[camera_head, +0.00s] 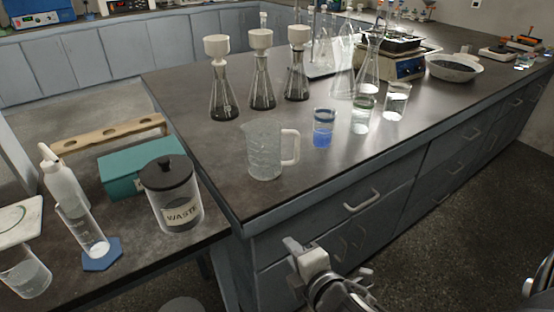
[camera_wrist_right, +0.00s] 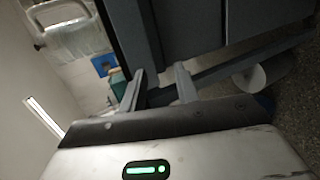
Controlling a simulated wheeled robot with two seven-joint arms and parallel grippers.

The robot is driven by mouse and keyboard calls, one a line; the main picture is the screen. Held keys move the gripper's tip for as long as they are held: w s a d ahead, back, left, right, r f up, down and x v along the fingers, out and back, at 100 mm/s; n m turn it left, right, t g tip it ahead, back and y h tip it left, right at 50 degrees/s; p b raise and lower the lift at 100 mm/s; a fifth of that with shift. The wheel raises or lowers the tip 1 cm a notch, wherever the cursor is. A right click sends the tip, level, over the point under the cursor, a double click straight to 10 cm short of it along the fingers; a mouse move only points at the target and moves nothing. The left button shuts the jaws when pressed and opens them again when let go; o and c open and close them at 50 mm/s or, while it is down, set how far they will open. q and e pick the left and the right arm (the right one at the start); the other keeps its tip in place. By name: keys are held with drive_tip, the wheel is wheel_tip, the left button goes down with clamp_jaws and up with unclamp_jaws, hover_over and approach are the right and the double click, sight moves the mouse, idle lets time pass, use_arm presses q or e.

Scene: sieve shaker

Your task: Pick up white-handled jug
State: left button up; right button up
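The white-handled jug (camera_head: 264,150) is a clear, ribbed jug standing upright near the front edge of the dark bench, with its white handle on the right side. My right gripper (camera_head: 298,264) is in front of and below the bench edge, beside the drawers, apart from the jug. In the right wrist view its two fingers (camera_wrist_right: 160,88) stand apart with nothing between them. I cannot tell whether the jug shows in that view. My left gripper is not in view.
A blue-liquid beaker (camera_head: 323,128) stands just right of the jug's handle. Several flasks with white funnels (camera_head: 222,92) stand behind it. A waste jar (camera_head: 173,195) and a teal box (camera_head: 124,174) are on the left bench. A drawer handle (camera_head: 362,201) juts out near my right gripper.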

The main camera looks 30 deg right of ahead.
drive_tip(key=w+d+r+n+t+h+b, duration=0.2)
drive_tip(key=w+d+r+n+h, duration=0.15)
drive_tip(key=n, duration=0.45)
drive_tip(key=n+t+h, duration=0.2)
drive_tip(key=n, duration=0.4)
approach(297, 156)
drive_tip(key=x, duration=0.4)
drive_tip(key=shift+w+d+f+b, duration=0.2)
drive_tip(key=shift+d+b, duration=0.1)
drive_tip(key=shift+d, duration=0.2)
drive_tip(key=shift+y, duration=0.35)
drive_tip(key=shift+a+r+x, duration=0.1)
drive_tip(key=shift+x, duration=1.4)
drive_tip(key=shift+a+r+x, duration=0.1)
drive_tip(key=shift+a+x, duration=0.05)
drive_tip(key=shift+x, duration=1.35)
drive_tip(key=shift+c, duration=0.3)
clamp_jaws()
drive_tip(key=shift+r, duration=0.1)
